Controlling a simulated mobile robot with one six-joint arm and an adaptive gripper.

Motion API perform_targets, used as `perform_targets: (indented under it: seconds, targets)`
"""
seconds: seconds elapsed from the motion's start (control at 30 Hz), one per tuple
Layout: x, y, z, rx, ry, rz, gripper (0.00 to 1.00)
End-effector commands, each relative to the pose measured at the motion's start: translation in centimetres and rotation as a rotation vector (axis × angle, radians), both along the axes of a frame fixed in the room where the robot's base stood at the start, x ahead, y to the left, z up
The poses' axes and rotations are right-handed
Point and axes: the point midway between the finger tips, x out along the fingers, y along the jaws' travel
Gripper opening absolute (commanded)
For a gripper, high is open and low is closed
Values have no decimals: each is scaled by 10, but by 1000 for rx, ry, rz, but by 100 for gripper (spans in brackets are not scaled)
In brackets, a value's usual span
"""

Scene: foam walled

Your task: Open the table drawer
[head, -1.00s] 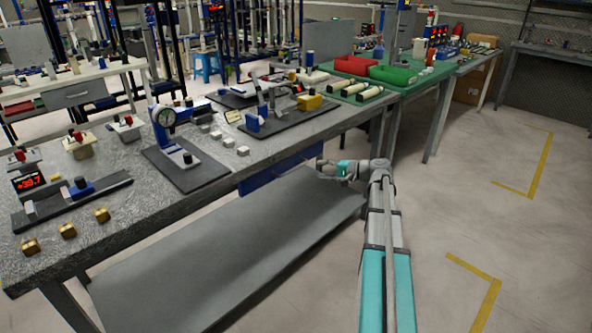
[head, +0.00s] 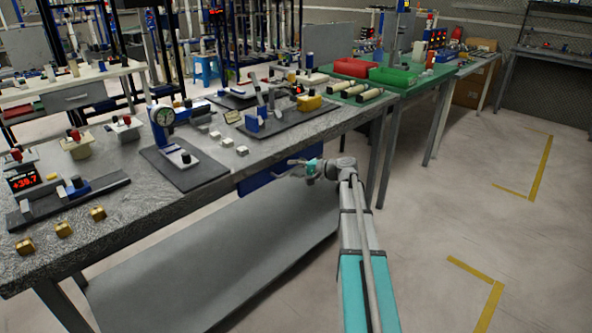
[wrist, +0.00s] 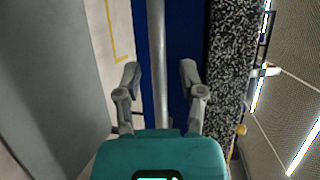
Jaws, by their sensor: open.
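The blue drawer front (head: 254,182) sits under the near edge of the grey speckled table (head: 115,215) in the head view, and the drawer looks shut. In the wrist view the blue front (wrist: 180,45) runs up the middle, beside the speckled tabletop. A pale metal handle bar (wrist: 158,60) runs along it. My gripper (head: 283,170) is open in front of the drawer, covering part of it. In the wrist view my gripper (wrist: 159,75) has one finger on each side of the bar, with gaps to it. I cannot tell whether the fingertips reach past the bar.
A dial gauge stand (head: 162,118), small blocks and other fixtures stand on the tabletop above. A grey lower shelf (head: 220,255) lies under the table. A green-topped table (head: 408,86) with red and green bins adjoins at the back right. The floor to the right is clear.

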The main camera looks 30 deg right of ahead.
Motion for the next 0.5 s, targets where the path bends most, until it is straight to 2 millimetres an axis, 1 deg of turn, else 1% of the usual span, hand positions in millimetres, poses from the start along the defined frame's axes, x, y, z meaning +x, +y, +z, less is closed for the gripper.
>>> perform_targets:
  seconds: [0.17, 0.2, 0.27, 0.3, 0.43, 0.47, 0.5]
  targets:
    - [0, 0, 0, 0, 0, 0, 51]
    - [0, 0, 0, 0, 0, 0, 47]
    - [0, 0, 0, 0, 0, 0, 36]
    - [0, 0, 0, 0, 0, 0, 29]
    - [0, 0, 0, 0, 0, 0, 5]
    - [0, 0, 0, 0, 0, 0, 0]
    - [0, 0, 0, 0, 0, 0, 0]
